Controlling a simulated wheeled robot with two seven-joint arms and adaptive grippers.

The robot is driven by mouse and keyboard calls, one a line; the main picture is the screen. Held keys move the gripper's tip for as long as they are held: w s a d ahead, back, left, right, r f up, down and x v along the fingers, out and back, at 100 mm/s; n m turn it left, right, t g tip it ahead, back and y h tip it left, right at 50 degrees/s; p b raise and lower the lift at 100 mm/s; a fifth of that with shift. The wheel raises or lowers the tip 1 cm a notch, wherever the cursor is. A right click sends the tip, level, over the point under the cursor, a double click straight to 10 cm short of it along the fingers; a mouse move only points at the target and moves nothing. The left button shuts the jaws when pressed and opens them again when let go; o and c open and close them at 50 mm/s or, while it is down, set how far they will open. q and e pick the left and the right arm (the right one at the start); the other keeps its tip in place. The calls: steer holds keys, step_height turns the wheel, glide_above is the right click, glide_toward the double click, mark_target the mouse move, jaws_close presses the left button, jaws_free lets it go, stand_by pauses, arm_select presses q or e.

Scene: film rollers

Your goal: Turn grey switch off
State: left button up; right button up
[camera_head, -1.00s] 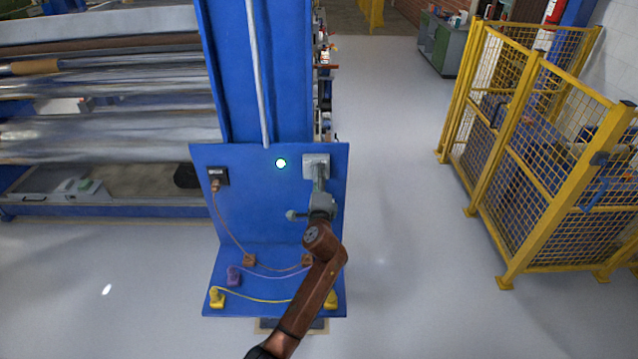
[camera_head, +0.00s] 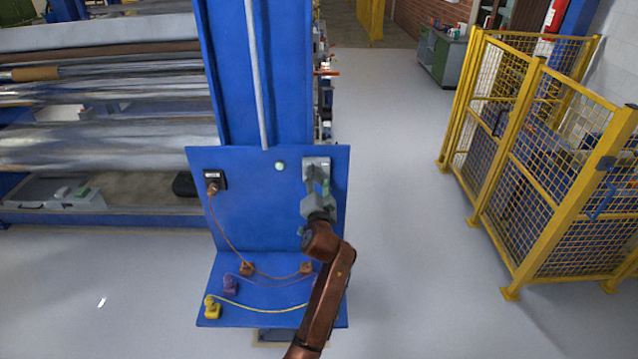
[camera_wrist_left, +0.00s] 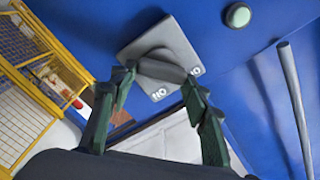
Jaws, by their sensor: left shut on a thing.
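The grey switch (camera_head: 316,164) is on the upper right of the upright blue panel (camera_head: 255,225). In the left wrist view, its square plate with white lettering and its raised grey knob (camera_wrist_left: 163,67) show close up. My left gripper (camera_head: 318,188) reaches up from below to the switch. In the wrist view, the dark green fingers of my left gripper (camera_wrist_left: 158,80) are at both ends of the knob, shut on it. The round lamp (camera_head: 280,166) left of the switch looks dull; it also shows in the wrist view (camera_wrist_left: 238,15). My right gripper is not in view.
A black socket (camera_head: 213,180) with an orange plug and cable is on the panel's left. Orange, purple and yellow plugs sit on the lower blue shelf (camera_head: 232,318). A yellow mesh fence (camera_head: 545,150) stands right, with clear floor between.

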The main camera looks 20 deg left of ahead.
arm_select(q)
steer(key=shift+f+n, duration=0.15)
steer(key=shift+n, duration=0.55)
steer(key=o, duration=1.2)
steer(key=shift+c, duration=0.2)
steer(key=shift+r, duration=0.2)
step_height(320, 180, up, 10)
steer(key=shift+f, duration=0.1)
